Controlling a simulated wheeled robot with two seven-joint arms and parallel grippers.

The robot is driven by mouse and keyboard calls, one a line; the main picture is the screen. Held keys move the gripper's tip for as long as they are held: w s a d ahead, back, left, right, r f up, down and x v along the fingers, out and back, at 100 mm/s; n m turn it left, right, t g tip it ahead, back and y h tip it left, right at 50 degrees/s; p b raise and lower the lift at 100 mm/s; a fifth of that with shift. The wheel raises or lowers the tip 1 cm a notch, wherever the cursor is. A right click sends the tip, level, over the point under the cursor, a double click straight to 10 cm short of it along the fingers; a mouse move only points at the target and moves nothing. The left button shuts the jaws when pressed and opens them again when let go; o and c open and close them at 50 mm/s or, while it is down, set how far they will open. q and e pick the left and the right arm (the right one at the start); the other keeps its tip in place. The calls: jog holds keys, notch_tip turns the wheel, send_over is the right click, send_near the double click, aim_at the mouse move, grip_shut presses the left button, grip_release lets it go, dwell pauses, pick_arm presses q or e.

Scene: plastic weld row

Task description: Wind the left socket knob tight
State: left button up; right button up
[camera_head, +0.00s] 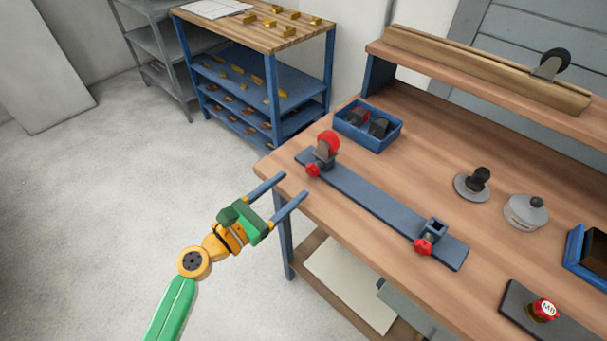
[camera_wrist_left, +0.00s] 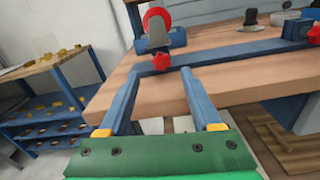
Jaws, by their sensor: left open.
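The left socket knob (camera_head: 312,170) is a small red star-shaped knob on the front of the left socket, at the left end of a blue bar (camera_head: 375,205). A red round part on a grey holder (camera_head: 326,150) stands in that socket. The knob (camera_wrist_left: 160,63) also shows in the left wrist view, ahead and between the fingers. My left gripper (camera_head: 288,187) is open and empty, off the bench's front edge, apart from the knob. The right socket (camera_head: 435,229) has its own red knob (camera_head: 423,247) and looks empty. My right gripper is not in view.
A blue tray (camera_head: 395,136) with dark and red parts lies behind the bar. A grey lidded pot (camera_head: 526,211), a black-knobbed disc (camera_head: 473,184) and a red button (camera_head: 543,310) are on the right. The bench edge lies between my gripper and the bar.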

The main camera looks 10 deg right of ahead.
aim_at(310, 173)
pick_arm(q)
jog(key=x, duration=0.5)
jog(key=shift+d, duration=0.2)
grip_shut()
jog(key=shift+f+m+b, duration=0.2)
jog(key=shift+m+b, duration=0.5)
jog(key=shift+m, duration=0.3)
jog(key=shift+m+b, duration=0.4)
jog(key=shift+m, duration=0.6)
jog(key=shift+r+m, duration=0.15)
jog(key=shift+m, duration=0.85)
grip_release()
